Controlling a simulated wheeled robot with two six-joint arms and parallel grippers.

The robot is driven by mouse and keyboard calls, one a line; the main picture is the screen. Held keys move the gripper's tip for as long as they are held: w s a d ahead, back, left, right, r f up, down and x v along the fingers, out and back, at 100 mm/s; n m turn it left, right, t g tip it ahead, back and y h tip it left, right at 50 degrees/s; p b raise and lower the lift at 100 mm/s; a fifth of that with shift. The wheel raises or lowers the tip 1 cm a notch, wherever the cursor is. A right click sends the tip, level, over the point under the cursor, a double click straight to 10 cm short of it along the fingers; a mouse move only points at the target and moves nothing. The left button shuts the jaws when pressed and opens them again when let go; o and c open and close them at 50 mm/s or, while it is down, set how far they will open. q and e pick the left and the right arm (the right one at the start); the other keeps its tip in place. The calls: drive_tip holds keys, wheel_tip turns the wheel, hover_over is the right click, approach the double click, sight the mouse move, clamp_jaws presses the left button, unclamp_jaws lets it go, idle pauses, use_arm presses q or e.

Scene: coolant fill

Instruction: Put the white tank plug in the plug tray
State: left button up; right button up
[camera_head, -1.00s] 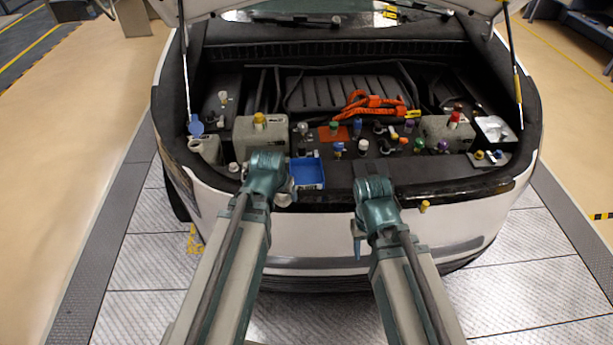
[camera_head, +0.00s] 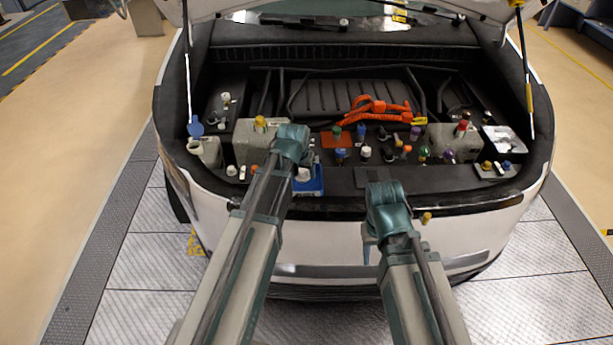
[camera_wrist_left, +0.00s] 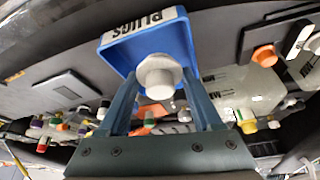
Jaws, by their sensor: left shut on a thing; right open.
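My left gripper (camera_head: 299,166) is shut on the white tank plug (camera_wrist_left: 159,76), which also shows in the head view (camera_head: 303,174). The blue plug tray (camera_head: 319,184) lies at the front edge of the engine bay. It shows in the left wrist view (camera_wrist_left: 114,54) with its "PLUGS" label. The plug overlaps the tray in both views; I cannot tell whether it touches the tray floor. My right gripper (camera_head: 367,245) is open and empty, low in front of the bumper.
A grey-beige tank with a yellow cap (camera_head: 260,123) stands just left of the tray. A white filler neck (camera_head: 207,152) stands further left. Several coloured caps and an orange cable (camera_head: 378,109) lie behind and right. A dark flat panel (camera_head: 378,175) is right of the tray.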

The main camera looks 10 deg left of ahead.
sight(305, 176)
use_arm(q)
drive_tip(key=shift+w+d+f, duration=0.15)
drive_tip(key=shift+w, duration=0.85)
wheel_tip(305, 176, down, 3)
drive_tip(key=b, duration=0.3)
drive_tip(key=shift+s+d+f, duration=0.1)
drive_tip(key=shift+s, duration=0.05)
drive_tip(key=shift+s+f+b, duration=0.1)
drive_tip(key=shift+f+b, duration=0.1)
drive_tip(key=shift+b, duration=0.2)
drive_tip(key=shift+r, duration=0.1)
drive_tip(key=o, duration=0.8)
drive_tip(key=shift+c, duration=0.2)
